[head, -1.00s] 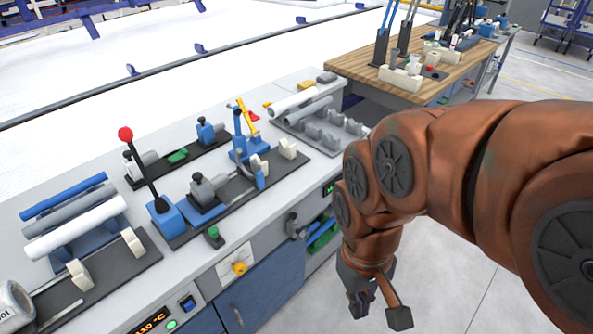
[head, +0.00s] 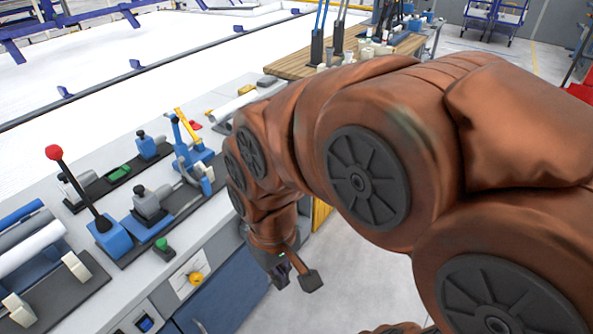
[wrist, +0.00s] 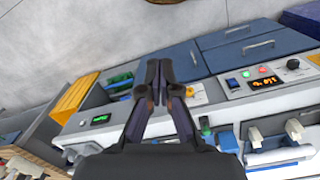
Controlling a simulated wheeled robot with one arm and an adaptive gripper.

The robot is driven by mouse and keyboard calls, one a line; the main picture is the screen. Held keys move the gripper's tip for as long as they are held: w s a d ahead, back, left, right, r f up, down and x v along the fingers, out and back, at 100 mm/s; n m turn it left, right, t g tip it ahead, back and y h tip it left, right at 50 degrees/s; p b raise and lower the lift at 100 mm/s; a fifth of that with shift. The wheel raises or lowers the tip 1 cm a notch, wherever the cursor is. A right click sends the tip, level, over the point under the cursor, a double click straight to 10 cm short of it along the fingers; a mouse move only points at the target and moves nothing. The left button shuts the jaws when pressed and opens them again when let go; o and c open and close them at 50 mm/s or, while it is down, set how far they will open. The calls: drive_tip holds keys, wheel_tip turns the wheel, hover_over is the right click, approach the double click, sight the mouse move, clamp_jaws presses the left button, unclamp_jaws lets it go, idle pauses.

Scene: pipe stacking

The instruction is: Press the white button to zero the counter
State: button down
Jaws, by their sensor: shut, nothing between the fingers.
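My gripper (head: 292,276) hangs low in front of the bench's front face in the head view. In the wrist view the two dark fingers of my gripper (wrist: 159,72) come together at the tips, shut with nothing between them. A small green-lit display (wrist: 101,119), which looks like the counter, sits on the bench front to the left of the fingers in the wrist view. It is apart from the fingers. In the head view my arm hides this part of the bench.
In the head view a red-knobbed lever (head: 54,153), a green button (head: 161,244) and a yellow knob (head: 196,278) are left of my arm.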

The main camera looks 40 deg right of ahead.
drive_tip(key=w+d+f+t+h+b, duration=0.25)
drive_tip(key=w+d+f+b, duration=0.35)
drive_tip(key=w+d, duration=0.35)
drive_tip(key=w+d+f+t+h+b, duration=0.1)
drive_tip(key=w+d+f+t+b, duration=0.2)
drive_tip(key=w+d+f+b, duration=0.45)
drive_tip(key=w+d+f+t+h+b, duration=0.25)
drive_tip(key=w+d+f+b, duration=0.2)
drive_tip(key=w+d, duration=0.65)
drive_tip(key=w+d+f+n+t+h+b, duration=0.1)
drive_tip(key=w+d+f+n+t+b, duration=0.1)
drive_tip(key=w+d+f+t+b, duration=0.2)
drive_tip(key=w+d+f+n+t+h+b, duration=0.1)
drive_tip(key=w+d+f+t+b, duration=0.4)
drive_tip(key=d+f+b, duration=0.6)
drive_tip(key=w+d+n+b, duration=0.1)
drive_tip(key=d+b, duration=0.4)
drive_tip(key=d, duration=0.3)
drive_tip(key=shift+w+d+h, duration=0.2)
drive_tip(key=shift+d+h, duration=0.05)
drive_tip(key=shift+h, duration=0.15)
drive_tip(key=w+a+b, duration=0.2)
drive_tip(key=w, duration=0.6)
drive_tip(key=shift+w+a+b, duration=0.25)
drive_tip(key=shift+a+b, duration=0.05)
